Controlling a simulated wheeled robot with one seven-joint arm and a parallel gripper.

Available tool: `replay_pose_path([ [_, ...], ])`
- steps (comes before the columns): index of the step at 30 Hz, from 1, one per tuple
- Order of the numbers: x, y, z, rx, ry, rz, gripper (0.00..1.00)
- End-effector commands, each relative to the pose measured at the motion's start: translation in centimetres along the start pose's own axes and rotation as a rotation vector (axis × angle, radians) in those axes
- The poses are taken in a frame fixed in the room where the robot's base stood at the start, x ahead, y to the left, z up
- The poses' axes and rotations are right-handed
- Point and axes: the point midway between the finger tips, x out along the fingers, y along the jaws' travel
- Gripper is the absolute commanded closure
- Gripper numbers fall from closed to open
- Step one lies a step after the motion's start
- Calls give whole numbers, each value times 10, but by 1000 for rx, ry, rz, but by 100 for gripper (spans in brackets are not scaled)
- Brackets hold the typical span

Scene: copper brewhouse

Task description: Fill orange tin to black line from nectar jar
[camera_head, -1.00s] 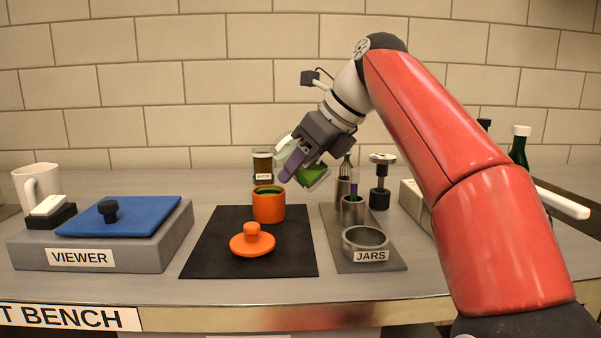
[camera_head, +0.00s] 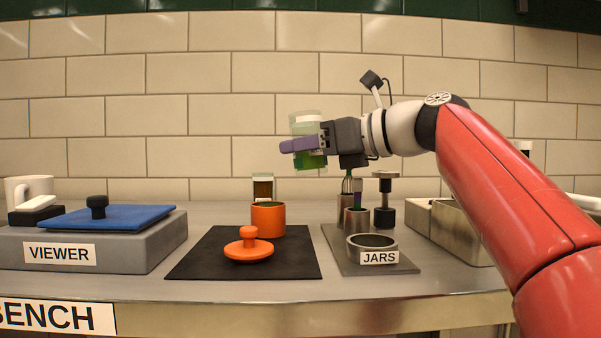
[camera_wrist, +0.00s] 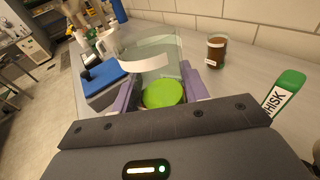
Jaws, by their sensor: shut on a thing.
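My gripper (camera_head: 301,146) is shut on a clear jar (camera_head: 306,128) with green liquid at its bottom. It holds the jar about upright, well above the bench and above and slightly right of the orange tin (camera_head: 268,220). In the wrist view the jar (camera_wrist: 155,60) sits between the purple fingers, with the green liquid (camera_wrist: 164,94) low in it. I cannot read its label. The orange tin stands open on a black mat (camera_head: 200,262). Only a sliver of its inside shows, and the black line cannot be seen. Its orange lid (camera_head: 249,250) lies in front of it.
A JARS tray (camera_head: 398,265) to the right bears an empty metal ring (camera_head: 372,247) and metal cups holding tools. A brown-filled jar (camera_head: 263,188) stands behind the tin. The VIEWER box (camera_head: 130,246) with a blue top is at left. A metal bin (camera_head: 462,232) is at right.

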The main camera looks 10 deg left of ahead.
Motion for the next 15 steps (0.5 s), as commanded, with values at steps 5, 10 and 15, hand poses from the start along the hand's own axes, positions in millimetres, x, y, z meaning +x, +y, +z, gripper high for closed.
replay_pose_path([
  [5,-10,1,-7,2,-121,-1,86],
  [10,-11,1,-4,-2,-144,-1,86],
  [15,-15,0,-1,-2,-143,-2,86],
])
